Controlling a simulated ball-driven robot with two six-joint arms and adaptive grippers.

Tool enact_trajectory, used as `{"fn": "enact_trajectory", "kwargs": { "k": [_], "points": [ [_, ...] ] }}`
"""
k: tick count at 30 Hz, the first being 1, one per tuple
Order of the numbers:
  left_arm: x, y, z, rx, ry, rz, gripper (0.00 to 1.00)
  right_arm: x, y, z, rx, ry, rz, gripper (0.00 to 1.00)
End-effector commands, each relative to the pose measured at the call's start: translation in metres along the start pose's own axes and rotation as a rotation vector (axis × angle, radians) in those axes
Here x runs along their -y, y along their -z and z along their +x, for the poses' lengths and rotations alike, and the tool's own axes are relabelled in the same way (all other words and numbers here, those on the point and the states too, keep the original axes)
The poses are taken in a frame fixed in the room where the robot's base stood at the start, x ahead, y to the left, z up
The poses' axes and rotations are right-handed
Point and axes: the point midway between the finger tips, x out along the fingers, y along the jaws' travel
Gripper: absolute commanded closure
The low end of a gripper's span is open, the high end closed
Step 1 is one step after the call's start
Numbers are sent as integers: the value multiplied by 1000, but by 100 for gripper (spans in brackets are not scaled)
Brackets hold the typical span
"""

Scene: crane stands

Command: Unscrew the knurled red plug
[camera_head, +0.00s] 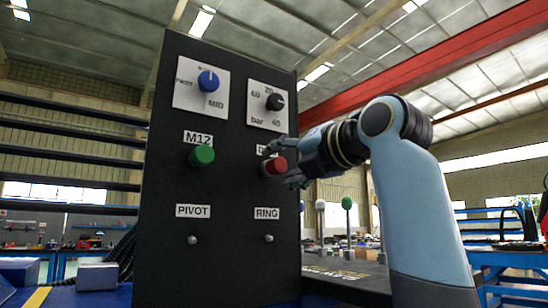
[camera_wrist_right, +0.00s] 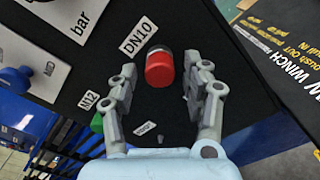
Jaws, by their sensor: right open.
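The red plug (camera_head: 273,166) sticks out of the black panel (camera_head: 217,120) under a label that my gripper partly covers. My right gripper (camera_head: 291,163) is at the plug, coming from the right. In the wrist view its fingers (camera_wrist_right: 165,88) are spread apart, with the plug in line between them and a little beyond the tips. I cannot tell any contact. My left gripper is not in view.
A green plug (camera_head: 201,156) under M12 is to the left. A blue knob (camera_head: 208,81) and a black knob (camera_head: 275,102) are above. Small studs (camera_head: 192,240) marked PIVOT and RING are below. Levers with round knobs (camera_head: 346,203) stand behind my right arm.

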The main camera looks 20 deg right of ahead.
Motion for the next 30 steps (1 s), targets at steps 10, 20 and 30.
{"fn": "enact_trajectory", "kwargs": {
  "k": [10, 20, 30],
  "points": [
    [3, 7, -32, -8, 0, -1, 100, -2, -3, 0, 0, 1, 392, 51],
    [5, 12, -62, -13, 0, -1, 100, -1, -3, 0, 0, 0, 797, 51],
    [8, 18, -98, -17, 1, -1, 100, 0, -2, 0, 1, 1, 1224, 51]
  ]
}}
